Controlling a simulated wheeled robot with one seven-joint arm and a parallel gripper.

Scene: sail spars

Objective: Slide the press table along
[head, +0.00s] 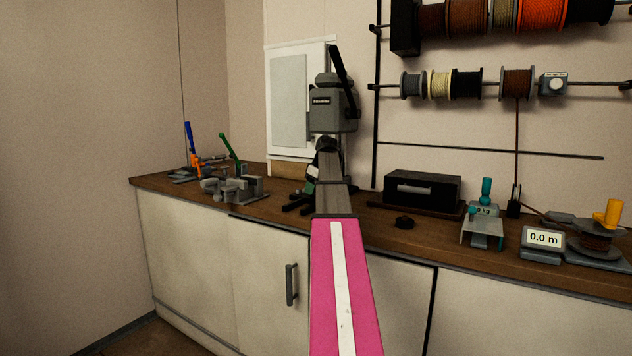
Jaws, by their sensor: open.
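A grey press (333,118) with a label and a long black lever (338,64) stands on the bench against the wall, left of centre. Its lower part is mostly hidden behind my arm. Dark feet (298,206) and a small green part (309,187) show to the left of my arm. The press table itself cannot be made out clearly. My gripper (325,150) is at the far end of my arm, in front of the press's lower part. It is open, with no held thing visible. Whether it touches the press cannot be told.
Clamp tools with a green lever (229,146) and a blue lever (190,136) stand left on the wooden bench (360,228). Right are a black box (422,190), a small scale (482,230) and a length counter (543,241). Spools (440,83) hang above.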

